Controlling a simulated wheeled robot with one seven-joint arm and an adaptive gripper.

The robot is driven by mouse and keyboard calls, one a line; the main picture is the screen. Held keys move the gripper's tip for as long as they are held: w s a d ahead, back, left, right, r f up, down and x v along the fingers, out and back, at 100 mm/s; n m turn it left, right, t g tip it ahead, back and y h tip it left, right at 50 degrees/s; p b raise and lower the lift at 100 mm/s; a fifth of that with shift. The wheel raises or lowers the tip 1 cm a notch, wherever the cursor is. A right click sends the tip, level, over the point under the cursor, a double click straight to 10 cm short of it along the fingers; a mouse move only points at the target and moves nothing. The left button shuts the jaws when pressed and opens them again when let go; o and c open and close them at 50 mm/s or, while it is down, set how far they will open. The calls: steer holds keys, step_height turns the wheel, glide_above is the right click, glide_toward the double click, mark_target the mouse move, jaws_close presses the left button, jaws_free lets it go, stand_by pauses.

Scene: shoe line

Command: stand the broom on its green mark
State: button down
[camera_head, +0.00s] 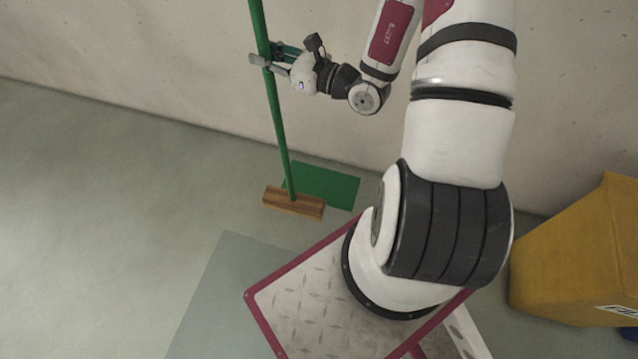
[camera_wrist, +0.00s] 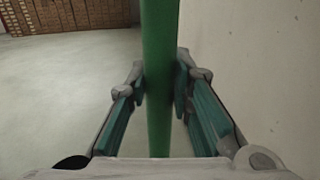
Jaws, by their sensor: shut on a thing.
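The broom has a long green handle (camera_head: 277,125) and a brown wooden head (camera_head: 294,201). It stands nearly upright, its handle leaning slightly to the left in the head view. The green mark (camera_head: 329,186) is a rectangle on the floor by the wall. The broom head appears at the mark's front left edge, mostly outside it; I cannot tell whether it touches the floor. My gripper (camera_head: 268,58) is shut on the upper handle. In the wrist view, the handle (camera_wrist: 160,85) stands between both fingers. The broom head is out of the wrist view.
A concrete wall (camera_head: 180,60) runs close behind the broom and mark. A yellow bin (camera_head: 580,255) stands at the right. Open grey floor (camera_head: 100,190) lies to the left. Brown stacked boxes or bricks (camera_wrist: 65,15) show far off in the wrist view.

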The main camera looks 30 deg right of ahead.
steer(key=s+d+f+b, duration=0.4)
steer(key=d+b, duration=0.4)
steer(key=d, duration=0.1)
steer(key=s+d+f+b, duration=0.3)
steer(key=s+d+b, duration=0.1)
steer(key=d+b, duration=0.45)
steer(key=w+d+f+b, duration=0.1)
steer(key=w+f+b, duration=0.1)
steer(key=w, duration=0.6)
steer(key=w+d+f+b, duration=0.1)
steer(key=w+f+b, duration=0.2)
steer(key=w, duration=0.4)
steer(key=shift+w+d+t, duration=0.2)
steer(key=shift+w+t, duration=0.1)
steer(key=shift+w, duration=0.1)
steer(key=c, duration=1.4)
jaws_free()
steer(key=shift+f+h, duration=0.2)
steer(key=shift+h, duration=0.1)
steer(key=shift+c, duration=0.2)
steer(key=shift+r, duration=0.1)
